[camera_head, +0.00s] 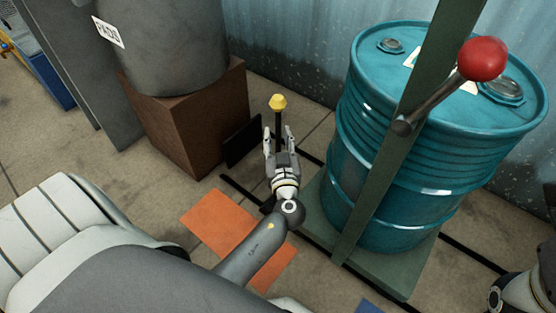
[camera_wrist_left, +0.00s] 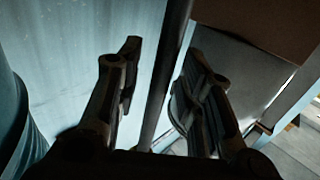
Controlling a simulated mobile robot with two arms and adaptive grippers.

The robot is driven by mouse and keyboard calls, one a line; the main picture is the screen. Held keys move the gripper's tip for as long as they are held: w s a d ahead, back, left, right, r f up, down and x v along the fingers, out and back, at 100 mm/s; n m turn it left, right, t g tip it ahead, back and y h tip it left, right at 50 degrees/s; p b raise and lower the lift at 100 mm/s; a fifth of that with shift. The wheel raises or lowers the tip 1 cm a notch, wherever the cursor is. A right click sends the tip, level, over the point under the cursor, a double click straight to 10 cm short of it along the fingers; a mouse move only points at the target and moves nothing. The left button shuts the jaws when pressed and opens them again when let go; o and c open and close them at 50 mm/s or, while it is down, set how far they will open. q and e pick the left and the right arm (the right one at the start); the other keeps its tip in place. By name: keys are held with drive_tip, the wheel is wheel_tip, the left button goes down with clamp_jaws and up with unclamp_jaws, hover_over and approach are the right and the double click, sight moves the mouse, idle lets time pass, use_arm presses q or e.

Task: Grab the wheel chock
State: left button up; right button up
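A dark upright rod (camera_head: 278,127) with a yellow knob (camera_head: 278,102) on top stands near the middle of the head view. It may be the chock's handle; no wheel chock body shows clearly. My left gripper (camera_head: 279,140) is at this rod, below the knob. In the left wrist view, the rod (camera_wrist_left: 166,75) passes between the two spread fingers, with a gap visible on each side. My left gripper is open around it. The rod's lower end is hidden behind my gripper and arm. My right gripper is out of view.
A teal drum (camera_head: 355,150) stands on a green platform (camera_head: 385,275) at right. A green post with a red-ball lever (camera_head: 482,60) rises before it. A brown block (camera_head: 190,125) under a grey cylinder (camera_head: 175,40) and a dark panel (camera_head: 243,144) stand left. An orange floor patch (camera_head: 215,215) lies nearer.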

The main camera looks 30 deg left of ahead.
use_arm(q)
clamp_jaws()
drive_tip(key=shift+r, duration=0.1)
idle(0.4)
drive_tip(key=shift+r, duration=0.1)
